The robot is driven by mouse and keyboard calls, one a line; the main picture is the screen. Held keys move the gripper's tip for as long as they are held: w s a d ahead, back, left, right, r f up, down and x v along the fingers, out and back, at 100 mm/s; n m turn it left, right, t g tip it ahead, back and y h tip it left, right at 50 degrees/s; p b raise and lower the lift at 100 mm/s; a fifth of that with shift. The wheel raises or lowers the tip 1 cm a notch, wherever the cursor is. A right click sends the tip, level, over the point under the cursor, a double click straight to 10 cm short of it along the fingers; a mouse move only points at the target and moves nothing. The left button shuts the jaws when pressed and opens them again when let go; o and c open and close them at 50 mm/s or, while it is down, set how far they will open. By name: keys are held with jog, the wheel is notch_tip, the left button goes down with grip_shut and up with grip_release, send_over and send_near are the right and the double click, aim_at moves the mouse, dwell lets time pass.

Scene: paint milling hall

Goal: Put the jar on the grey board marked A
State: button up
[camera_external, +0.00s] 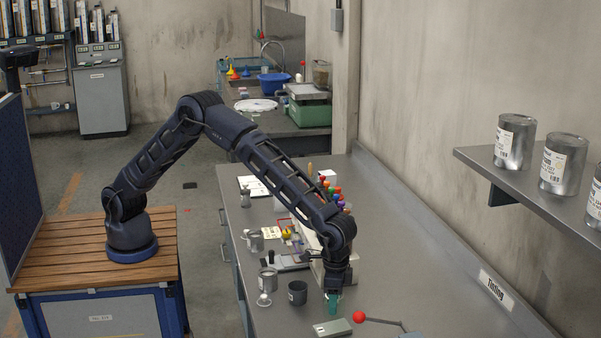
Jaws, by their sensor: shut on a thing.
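My gripper (333,292) points down over the metal bench, near its front end. It is shut on a small teal-green thing, which I take to be the jar (332,306); the fingers and wrist hide its upper part. A small flat grey-green board (332,327) lies on the bench just in front of and below the jar. It bears a small mark that is too small to read, so I cannot tell whether it is A. I cannot tell whether the jar touches the bench.
A red ball-ended lever (359,317) is close on the right. Several coloured-topped items stand behind my forearm. A wall shelf (520,185) with cans overhangs the right. The bench's right strip is clear.

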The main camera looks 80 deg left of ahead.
jog(key=shift+f, duration=2.1)
jog(key=shift+f, duration=0.1)
jog(key=o, duration=0.9)
jog(key=shift+o, duration=0.2)
